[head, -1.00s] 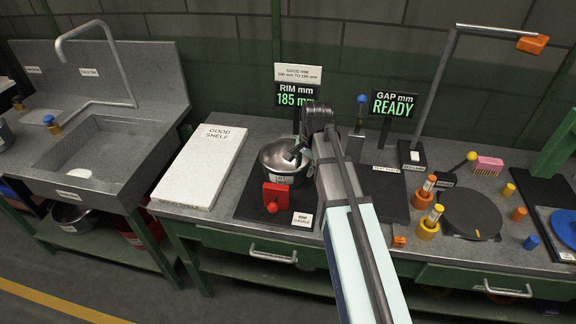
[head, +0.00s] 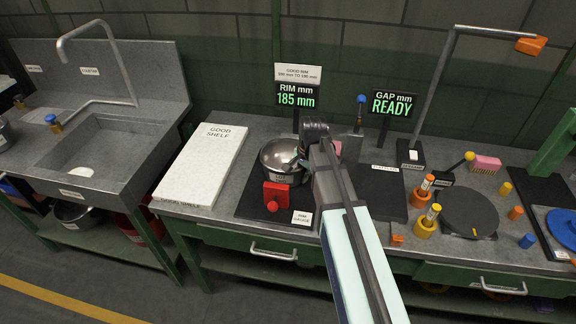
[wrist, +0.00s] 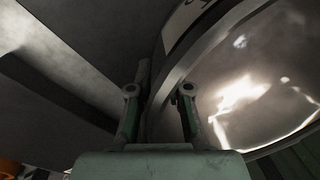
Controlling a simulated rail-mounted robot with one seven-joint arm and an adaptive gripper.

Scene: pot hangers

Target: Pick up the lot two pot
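A shiny steel pot (head: 284,172) with a label on its front sits on the dark pad of the rim gauge (head: 250,205), behind a red clamp block (head: 277,196). The label is too small to read surely as lot two. My gripper (head: 301,163) is at the right side of the pot's rim. In the wrist view the pot's rim and shiny inside (wrist: 250,80) fill the right. My gripper's two fingers (wrist: 160,105) stand apart, one on each side of the pot wall, with a gap visible. The fingertips' far ends are hard to see.
A white good shelf board (head: 200,165) lies to the left, clear on top. A round dark turntable (head: 470,212) and small coloured pegs stand to the right.

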